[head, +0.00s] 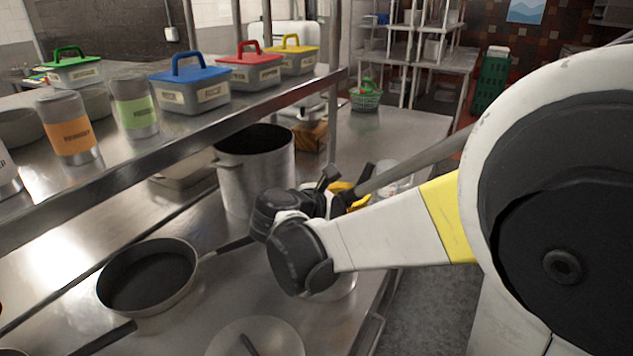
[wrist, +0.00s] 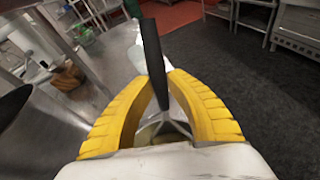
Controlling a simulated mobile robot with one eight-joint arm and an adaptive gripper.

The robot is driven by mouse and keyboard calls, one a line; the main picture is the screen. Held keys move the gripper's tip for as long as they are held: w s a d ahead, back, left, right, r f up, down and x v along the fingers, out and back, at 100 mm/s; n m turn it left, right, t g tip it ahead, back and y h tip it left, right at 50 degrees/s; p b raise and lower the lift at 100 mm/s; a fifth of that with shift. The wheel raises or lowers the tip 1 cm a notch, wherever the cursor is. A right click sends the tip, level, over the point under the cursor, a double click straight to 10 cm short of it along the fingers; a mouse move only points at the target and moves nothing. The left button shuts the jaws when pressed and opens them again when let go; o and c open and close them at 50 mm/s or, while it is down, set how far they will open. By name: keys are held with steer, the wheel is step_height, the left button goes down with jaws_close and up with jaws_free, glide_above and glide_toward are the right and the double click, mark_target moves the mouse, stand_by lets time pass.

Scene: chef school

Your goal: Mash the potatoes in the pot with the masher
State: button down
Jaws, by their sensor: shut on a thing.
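My gripper (head: 347,193), with yellow fingers, is partly hidden behind my dark wrist in the head view. In the wrist view my gripper (wrist: 162,88) is shut on the masher (wrist: 151,50), whose black handle stands up between the fingers. The masher's metal prongs run down below the fingers. Something yellowish shows beneath them, but I cannot tell whether it is potato. A metal rim (head: 345,286) shows under my wrist in the head view, perhaps of a pot, mostly hidden. A large steel pot (head: 254,180) stands just left of my gripper; its inside is dark.
A frying pan (head: 150,277) lies on the steel counter, its handle pointing toward my wrist. A pale plate (head: 277,337) is at the front. An upper shelf (head: 140,130) with canisters and lidded boxes runs along the left.

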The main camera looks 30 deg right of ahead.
steer(key=shift+f+b, duration=1.1)
steer(key=shift+f, duration=0.5)
steer(key=shift+w+r, duration=0.1)
steer(key=shift+r, duration=0.05)
steer(key=w+r+p, duration=0.2)
steer(key=r+p, duration=0.1)
steer(key=r, duration=0.1)
steer(key=shift+w+a, duration=0.3)
steer(key=shift+w, duration=0.1)
step_height(320, 180, down, 4)
steer(key=b, duration=0.3)
steer(key=shift+f, duration=0.1)
